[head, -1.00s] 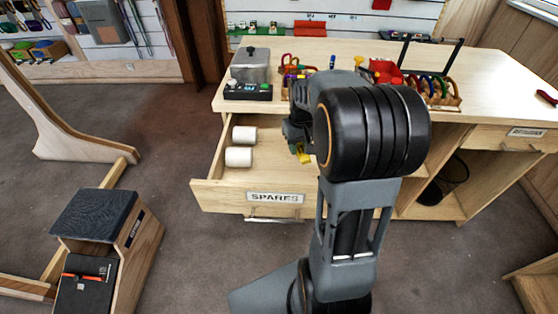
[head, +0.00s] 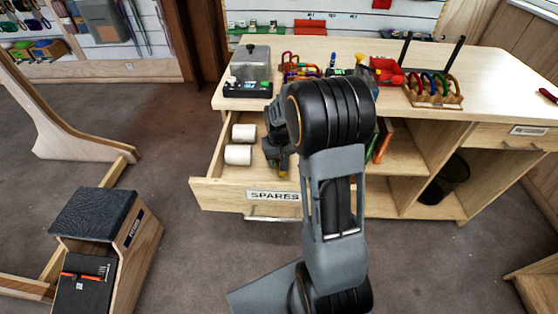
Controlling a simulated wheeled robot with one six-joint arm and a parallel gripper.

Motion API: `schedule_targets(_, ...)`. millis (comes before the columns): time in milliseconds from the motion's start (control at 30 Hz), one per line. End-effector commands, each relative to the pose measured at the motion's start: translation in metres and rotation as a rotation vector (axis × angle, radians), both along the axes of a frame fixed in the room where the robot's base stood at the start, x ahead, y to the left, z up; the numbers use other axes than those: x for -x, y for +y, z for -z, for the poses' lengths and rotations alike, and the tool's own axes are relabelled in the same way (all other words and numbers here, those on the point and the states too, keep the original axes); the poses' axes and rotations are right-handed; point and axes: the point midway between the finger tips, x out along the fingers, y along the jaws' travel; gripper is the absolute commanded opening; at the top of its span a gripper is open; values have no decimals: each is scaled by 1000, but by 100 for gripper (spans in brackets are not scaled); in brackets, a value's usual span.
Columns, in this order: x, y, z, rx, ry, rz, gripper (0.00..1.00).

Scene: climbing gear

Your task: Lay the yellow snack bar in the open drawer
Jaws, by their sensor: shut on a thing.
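The open drawer (head: 225,197), with a SPARES label on its front, sticks out from the left of the wooden counter. Two white rolls (head: 241,144) lie in its left part. My gripper (head: 279,168) is over the right part of the drawer, pointing down and partly hidden by my arm. It is shut on the yellow snack bar (head: 283,174), of which only a small yellow piece shows at the fingertips. I cannot tell whether the bar touches the drawer floor.
On the counter top (head: 400,60) stand a grey metal box (head: 250,65), colourful carabiners (head: 302,66), a red item (head: 386,71) and a wooden rack of carabiners (head: 434,91). Books (head: 384,140) stand on the shelf right of the drawer. The drawer's middle looks clear.

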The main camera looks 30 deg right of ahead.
Motion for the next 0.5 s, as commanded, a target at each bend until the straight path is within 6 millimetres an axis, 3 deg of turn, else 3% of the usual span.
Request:
schedule_targets(367, 0, 0, 4, 0, -1, 0, 12)
schedule_targets(400, 0, 0, 4, 0, -1, 0, 37)
schedule_targets(500, 0, 0, 4, 0, -1, 0, 46)
